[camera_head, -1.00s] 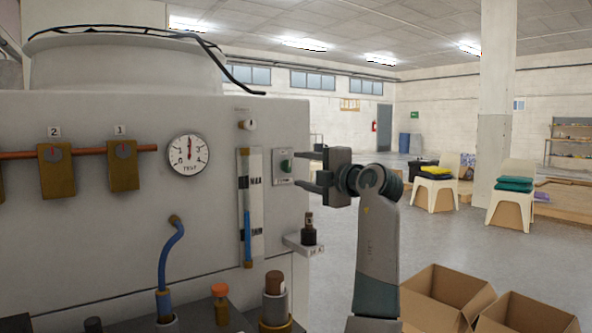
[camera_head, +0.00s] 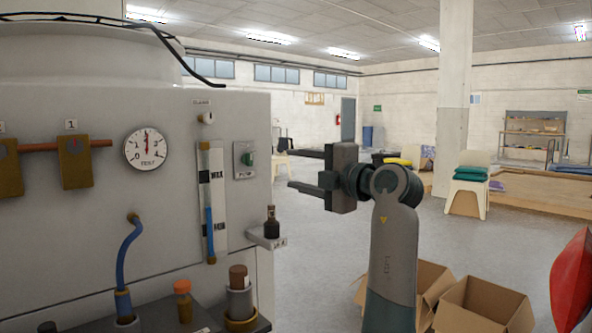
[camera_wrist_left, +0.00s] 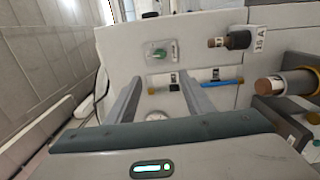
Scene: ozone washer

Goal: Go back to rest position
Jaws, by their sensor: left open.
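My left gripper (camera_head: 298,169) is open and empty. It stands in the air to the right of the grey washer cabinet (camera_head: 90,245), with its fingers pointing left toward the panel's right edge and a gap between. In the left wrist view the two fingers (camera_wrist_left: 160,88) are spread apart with nothing between them. The panel's green knob (camera_head: 248,159) is left of the fingertips, and it also shows in the left wrist view (camera_wrist_left: 158,53). My right gripper does not show.
A small shelf (camera_head: 266,241) with a dark bottle (camera_head: 272,222) juts from the cabinet. Open cardboard boxes (camera_head: 484,308) stand on the floor beside my arm. A red object (camera_head: 572,285) shows at the right edge. Open floor lies behind, with a chair (camera_head: 467,190).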

